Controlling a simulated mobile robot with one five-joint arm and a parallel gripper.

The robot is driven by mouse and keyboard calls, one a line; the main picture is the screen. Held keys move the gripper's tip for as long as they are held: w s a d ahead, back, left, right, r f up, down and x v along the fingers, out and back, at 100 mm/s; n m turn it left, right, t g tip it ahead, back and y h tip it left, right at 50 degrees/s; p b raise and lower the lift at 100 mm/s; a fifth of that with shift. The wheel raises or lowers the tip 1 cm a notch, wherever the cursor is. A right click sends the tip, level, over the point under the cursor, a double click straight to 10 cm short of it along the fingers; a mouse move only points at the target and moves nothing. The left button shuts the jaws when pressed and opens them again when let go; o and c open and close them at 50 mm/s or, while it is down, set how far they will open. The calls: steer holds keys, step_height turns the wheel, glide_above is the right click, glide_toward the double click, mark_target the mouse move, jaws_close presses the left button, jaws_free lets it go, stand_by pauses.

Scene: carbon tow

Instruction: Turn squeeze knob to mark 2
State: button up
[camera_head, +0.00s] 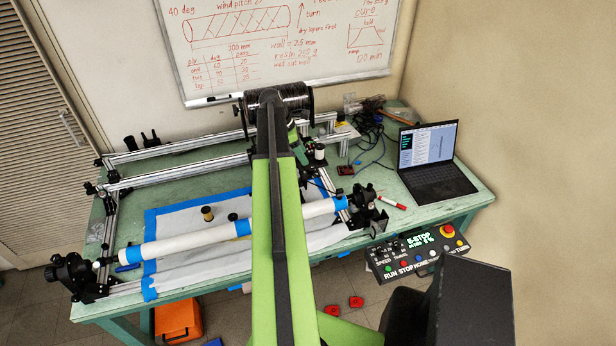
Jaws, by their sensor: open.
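I cannot pick out the squeeze knob or a mark 2 in the head view. The winding machine's carriage parts (318,172) stand on the bench, partly hidden by my green arm. A black spool (293,97) shows behind the arm's upper end. My arm reaches up through the middle of the view. A small green part shows just right of it, above the carriage; I cannot tell whether it belongs to my wrist. My gripper's fingers do not show, so its place relative to the knob is hidden.
A white mandrel (190,241) with blue tape spans the front of the green bench (462,196). An open laptop (434,165) stands at right. A control panel (415,254) with buttons and a red stop knob hangs at the bench front. Cables lie near the carriage.

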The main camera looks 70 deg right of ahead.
mark_target(310, 168)
steer(key=b+x, duration=0.4)
steer(key=x, duration=0.2)
steer(key=shift+s+f+b, duration=0.15)
steer(key=shift+f+b, duration=0.15)
steer(key=shift+r, duration=0.1)
jaws_close()
steer(key=shift+a, duration=0.1)
